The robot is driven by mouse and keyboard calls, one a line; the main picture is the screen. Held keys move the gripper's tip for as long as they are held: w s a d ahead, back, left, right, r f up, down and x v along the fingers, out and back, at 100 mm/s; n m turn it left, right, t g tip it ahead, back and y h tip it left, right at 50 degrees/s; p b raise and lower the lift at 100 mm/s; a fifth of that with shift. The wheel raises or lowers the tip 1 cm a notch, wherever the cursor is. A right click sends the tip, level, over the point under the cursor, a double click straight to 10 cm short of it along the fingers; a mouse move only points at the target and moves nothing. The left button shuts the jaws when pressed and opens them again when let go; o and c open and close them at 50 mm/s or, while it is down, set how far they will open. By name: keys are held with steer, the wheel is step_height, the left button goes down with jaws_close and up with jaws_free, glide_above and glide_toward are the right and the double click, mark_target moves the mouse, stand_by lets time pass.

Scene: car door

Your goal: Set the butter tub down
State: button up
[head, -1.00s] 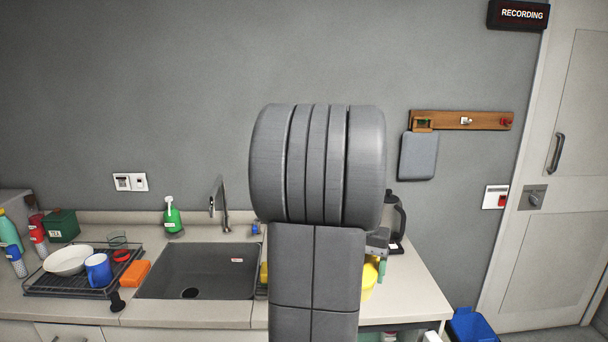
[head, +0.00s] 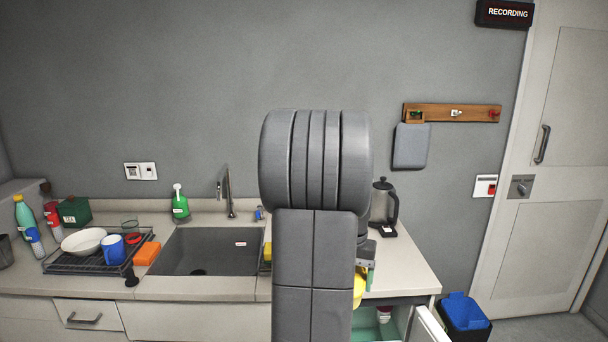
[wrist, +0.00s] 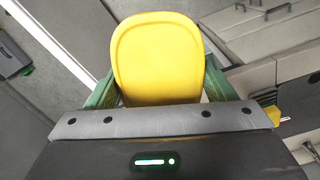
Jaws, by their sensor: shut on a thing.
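The butter tub (wrist: 158,58) is yellow with a rounded rim and fills the middle of the wrist view. My gripper (wrist: 158,92) is shut on it, with a green finger on either side. In the head view a small part of the yellow tub (head: 359,288) shows at the right edge of my arm, in front of the counter. My arm hides most of the tub and gripper there. I cannot tell from the head view how far the tub is from any surface.
The counter (head: 408,265) has free room at right, in front of the black kettle (head: 384,207). A sink (head: 205,252) and dish rack (head: 75,262) are left.

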steer(key=w+a+f+n+b, duration=0.1)
steer(key=a+f, duration=0.2)
steer(key=f, duration=0.6)
steer(key=a+f+n+b, duration=0.1)
steer(key=a+f, duration=0.3)
steer(key=f, duration=0.6)
steer(key=w+a+f+n+b, duration=0.1)
steer(key=a+f+b, duration=0.2)
steer(key=f, duration=0.6)
steer(key=shift+w+a+f, duration=0.35)
